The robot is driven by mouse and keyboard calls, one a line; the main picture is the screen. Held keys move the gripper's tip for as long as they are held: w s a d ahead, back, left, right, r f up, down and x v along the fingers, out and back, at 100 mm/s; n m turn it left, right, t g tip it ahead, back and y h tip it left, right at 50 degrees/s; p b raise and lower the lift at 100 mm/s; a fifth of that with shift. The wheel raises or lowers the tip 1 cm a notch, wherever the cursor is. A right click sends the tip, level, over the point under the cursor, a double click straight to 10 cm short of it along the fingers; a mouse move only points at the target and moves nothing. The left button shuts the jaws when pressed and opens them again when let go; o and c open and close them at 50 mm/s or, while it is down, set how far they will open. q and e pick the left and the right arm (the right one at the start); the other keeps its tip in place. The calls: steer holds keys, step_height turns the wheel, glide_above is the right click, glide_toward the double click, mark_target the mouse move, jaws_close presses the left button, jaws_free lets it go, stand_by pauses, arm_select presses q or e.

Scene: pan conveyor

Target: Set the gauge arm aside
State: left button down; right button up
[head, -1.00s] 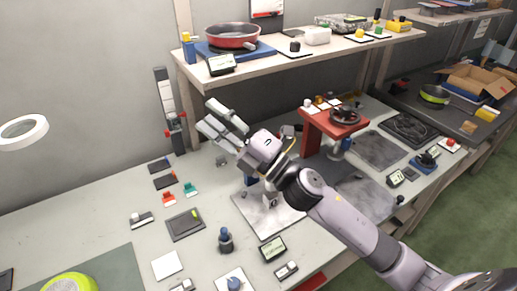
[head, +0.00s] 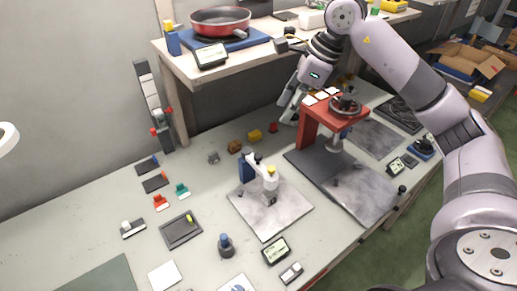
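What looks like the gauge arm (head: 256,163) is a white arm on a small stand with a blue block (head: 246,169) and a yellow tip. It stands on a grey square plate (head: 292,212) in the middle of the bench, in the head view. My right gripper (head: 289,112) points down behind the red press frame (head: 309,124), well apart from the gauge arm. Its fingers are small and partly overlapped, so I cannot tell whether they are open or shut. My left gripper is not in view.
A shelf above the bench carries a red pan (head: 220,21) on a blue base. A dark tray (head: 181,230), a blue-topped knob (head: 225,242) and a small display (head: 276,250) lie in front.

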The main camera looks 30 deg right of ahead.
mark_target(258, 155)
steer(key=p+x, duration=0.1)
steer(key=x, duration=0.7)
steer(key=p+x, duration=0.2)
steer(key=x, duration=0.7)
steer(key=shift+s+a+p, duration=0.15)
steer(key=shift+a+p, duration=0.1)
steer(key=shift+p, duration=0.05)
steer(key=shift+c, duration=0.4)
jaws_close()
